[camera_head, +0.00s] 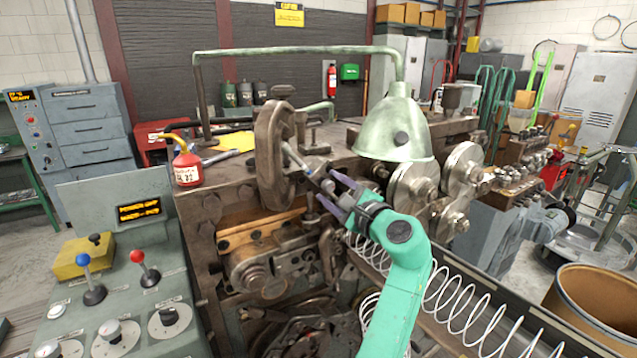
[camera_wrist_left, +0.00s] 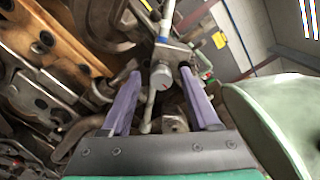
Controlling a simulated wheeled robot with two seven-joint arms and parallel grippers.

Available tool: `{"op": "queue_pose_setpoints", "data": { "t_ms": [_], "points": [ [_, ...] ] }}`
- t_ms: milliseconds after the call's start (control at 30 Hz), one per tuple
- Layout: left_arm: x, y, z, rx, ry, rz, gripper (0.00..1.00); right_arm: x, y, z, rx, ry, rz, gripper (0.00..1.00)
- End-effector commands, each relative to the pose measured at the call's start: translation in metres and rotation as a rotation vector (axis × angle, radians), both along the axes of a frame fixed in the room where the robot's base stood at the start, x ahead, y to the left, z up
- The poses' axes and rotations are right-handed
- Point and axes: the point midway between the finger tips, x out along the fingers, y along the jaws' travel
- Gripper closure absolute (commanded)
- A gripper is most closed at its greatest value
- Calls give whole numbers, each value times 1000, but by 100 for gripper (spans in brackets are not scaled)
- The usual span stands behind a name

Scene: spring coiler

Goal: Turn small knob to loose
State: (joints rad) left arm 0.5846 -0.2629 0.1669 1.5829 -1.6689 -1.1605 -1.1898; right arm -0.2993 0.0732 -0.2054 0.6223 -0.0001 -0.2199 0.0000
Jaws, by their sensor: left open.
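A small pale grey knob (camera_wrist_left: 161,77) with a red mark shows in the left wrist view, on a metal fitting of the machine. It lies between the two purple fingertips as seen there, with a gap on each side. My left gripper (camera_wrist_left: 160,74) is open and empty. In the head view my left gripper (camera_head: 328,190) is in front of the coiling machine (camera_head: 225,215), beside its large handwheel (camera_head: 270,155). The knob is too small to make out clearly in the head view. My right gripper is out of view.
A green lamp hood (camera_head: 398,130) and metal rollers (camera_head: 462,170) stand right of the gripper. A coiled spring (camera_head: 450,295) runs to the lower right. A control panel (camera_head: 135,310) with several dials and levers is at the lower left. A red oil can (camera_head: 187,168) sits on the machine.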

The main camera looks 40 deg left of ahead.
Motion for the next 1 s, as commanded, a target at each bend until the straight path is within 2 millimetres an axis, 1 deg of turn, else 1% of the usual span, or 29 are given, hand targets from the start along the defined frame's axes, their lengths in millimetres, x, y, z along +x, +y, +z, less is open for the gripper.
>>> {"op": "queue_pose_setpoints", "data": {
  "t_ms": [67, 267, 300, 333, 367, 400, 433, 467, 767, 1000],
  "points": [
    [0, -1, 0, 0, 0, 0, 38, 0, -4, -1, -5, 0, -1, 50],
    [-1, -1, 0, 0, 0, 0, 38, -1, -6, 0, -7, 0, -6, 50],
    [-1, -1, 0, 0, 0, 0, 46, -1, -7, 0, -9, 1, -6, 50],
    [-1, -1, 0, 0, 0, 0, 57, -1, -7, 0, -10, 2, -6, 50],
    [0, -1, 0, 0, 0, 0, 69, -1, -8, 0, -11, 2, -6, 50],
    [0, -1, 1, 1, 0, 1, 84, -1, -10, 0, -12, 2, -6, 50],
    [0, -1, 1, 1, 0, 1, 96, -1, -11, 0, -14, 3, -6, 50],
    [0, -1, 1, 1, 0, 0, 100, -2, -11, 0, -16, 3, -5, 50],
    [0, -1, 1, -3, -19, -1, 100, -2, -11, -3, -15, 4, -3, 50],
    [0, -1, -1, -28, -111, -1, 100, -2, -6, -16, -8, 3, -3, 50]
  ]
}}
